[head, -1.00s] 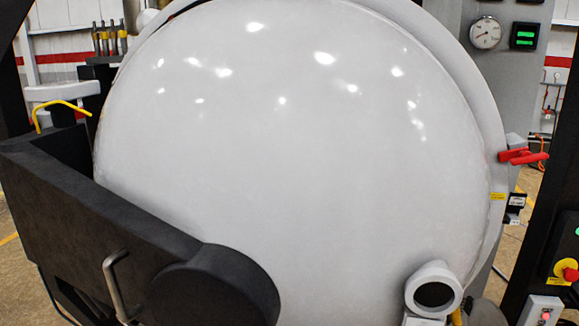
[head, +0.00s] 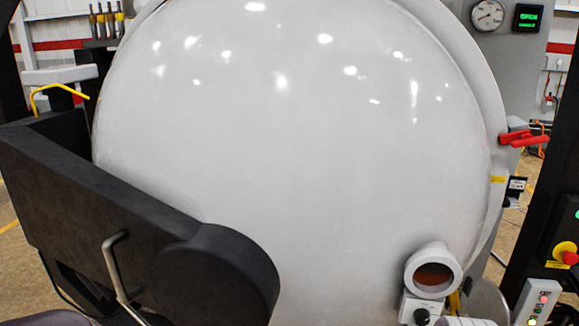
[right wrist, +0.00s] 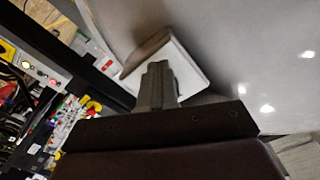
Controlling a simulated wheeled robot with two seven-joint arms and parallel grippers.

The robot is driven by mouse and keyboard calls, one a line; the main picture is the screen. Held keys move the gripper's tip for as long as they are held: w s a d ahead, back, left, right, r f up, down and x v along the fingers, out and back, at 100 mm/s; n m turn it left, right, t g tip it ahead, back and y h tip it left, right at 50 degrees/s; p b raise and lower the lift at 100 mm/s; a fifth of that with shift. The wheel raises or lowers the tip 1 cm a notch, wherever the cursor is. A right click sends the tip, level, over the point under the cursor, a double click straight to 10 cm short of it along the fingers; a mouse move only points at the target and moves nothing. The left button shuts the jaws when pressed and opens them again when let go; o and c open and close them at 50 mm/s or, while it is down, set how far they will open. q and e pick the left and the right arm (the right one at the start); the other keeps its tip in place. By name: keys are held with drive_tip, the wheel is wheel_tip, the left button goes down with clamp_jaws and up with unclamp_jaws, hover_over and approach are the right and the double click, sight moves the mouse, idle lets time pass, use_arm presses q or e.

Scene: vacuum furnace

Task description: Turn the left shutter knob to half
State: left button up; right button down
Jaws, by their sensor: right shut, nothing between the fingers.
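A small white box with a dark shutter knob (head: 421,316) sits under a round porthole (head: 433,272) at the lower right of the large white furnace door (head: 290,170). The porthole glass shows orange-brown. The knob's exact angle is too small to read. In the right wrist view my right gripper (right wrist: 156,72) is shut and empty, its fingertips in front of a white box (right wrist: 188,66). The fingers cover part of that box, and I cannot tell whether they touch a knob there. My left gripper is not in view.
A dark bracket arm (head: 90,210) with a metal handle (head: 115,265) crosses the door's lower left. A red lever (head: 524,138) is on the right rim. A control box (head: 540,300) and a red stop button (head: 569,257) stand at the right edge.

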drive_tip(key=p+v, duration=0.1)
drive_tip(key=v, duration=0.5)
drive_tip(key=shift+f, duration=0.1)
